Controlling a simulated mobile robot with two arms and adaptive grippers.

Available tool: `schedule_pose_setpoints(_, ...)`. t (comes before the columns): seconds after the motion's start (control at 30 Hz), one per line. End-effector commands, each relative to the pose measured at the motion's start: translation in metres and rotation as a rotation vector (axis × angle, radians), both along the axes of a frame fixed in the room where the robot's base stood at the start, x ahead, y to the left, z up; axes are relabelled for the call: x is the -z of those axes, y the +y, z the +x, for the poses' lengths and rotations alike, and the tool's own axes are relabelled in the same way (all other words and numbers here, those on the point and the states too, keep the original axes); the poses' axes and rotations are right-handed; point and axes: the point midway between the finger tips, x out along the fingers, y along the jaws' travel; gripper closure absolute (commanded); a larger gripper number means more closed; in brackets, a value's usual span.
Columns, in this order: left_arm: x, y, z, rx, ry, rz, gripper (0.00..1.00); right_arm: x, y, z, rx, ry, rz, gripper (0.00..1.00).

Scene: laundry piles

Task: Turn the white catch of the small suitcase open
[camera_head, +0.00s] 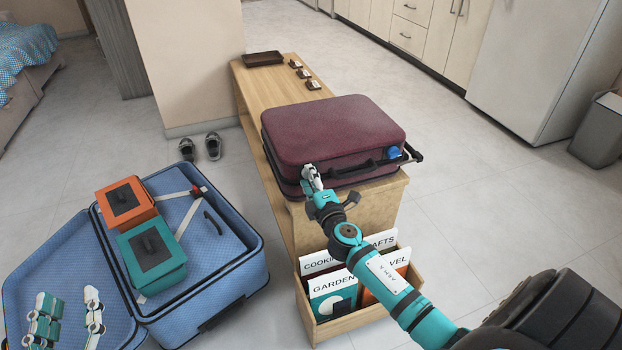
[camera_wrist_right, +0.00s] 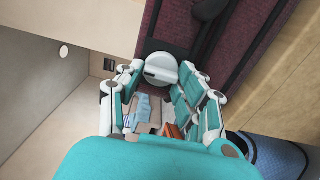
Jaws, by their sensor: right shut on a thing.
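The small maroon suitcase (camera_head: 335,130) lies shut on the wooden bench, its dark handle (camera_head: 365,167) on the near side. In the right wrist view, the round white catch (camera_wrist_right: 160,70) sits at the suitcase's edge between my right gripper's fingers (camera_wrist_right: 163,78). My right gripper (camera_head: 311,178) is shut on the catch at the suitcase's near left corner. In the head view its fingers hide the catch. A blue catch (camera_head: 393,152) shows near the right end of the same side. My left gripper (camera_head: 67,316) is empty, fingers apart, over the open blue suitcase.
The large blue suitcase (camera_head: 225,250) lies open on the floor with orange (camera_head: 122,203) and teal (camera_head: 150,250) packing cubes. A wooden box (camera_head: 350,325) of labelled folders stands before the bench (camera_head: 265,75). A brown tray (camera_head: 263,58) and small tags lie on the bench's far end.

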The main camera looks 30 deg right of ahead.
Motion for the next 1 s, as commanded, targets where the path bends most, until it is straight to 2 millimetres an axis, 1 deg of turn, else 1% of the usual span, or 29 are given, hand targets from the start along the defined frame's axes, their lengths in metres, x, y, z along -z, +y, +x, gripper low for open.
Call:
schedule_pose_setpoints(0.13,0.000,0.000,0.000,0.000,0.000,0.001,0.60,0.002,0.001,0.000,-0.002,0.004,-0.002,0.96)
schedule_pose_setpoints(0.17,0.000,0.000,0.000,0.000,0.000,0.001,0.60,0.002,0.001,0.000,-0.002,0.004,-0.002,0.62)
schedule_pose_setpoints(0.3,0.000,0.000,0.000,0.000,-0.001,0.001,0.60,0.001,0.001,0.000,-0.002,0.002,-0.001,0.43)
schedule_pose_setpoints(0.33,0.000,0.000,0.000,0.000,-0.001,0.001,0.60,0.001,0.001,0.000,-0.002,0.002,0.000,0.40)
schedule_pose_setpoints(0.57,0.001,-0.001,0.000,0.003,-0.001,0.002,0.60,0.001,0.000,0.000,-0.001,0.001,0.000,0.40)
schedule_pose_setpoints(0.67,0.001,-0.001,0.000,0.003,-0.001,0.002,0.60,0.001,0.001,-0.005,-0.001,0.001,0.000,0.40)
schedule_pose_setpoints(0.77,0.001,-0.001,0.000,0.003,0.000,0.002,0.60,0.002,0.004,-0.017,-0.001,0.002,0.001,0.40)
schedule_pose_setpoints(0.87,0.000,0.000,0.000,0.002,-0.001,0.001,0.60,0.003,0.009,-0.036,-0.002,0.004,0.002,0.40)
schedule_pose_setpoints(1.0,0.000,0.000,0.000,0.001,-0.001,0.000,0.60,0.003,0.016,-0.066,-0.001,0.004,0.004,0.40)
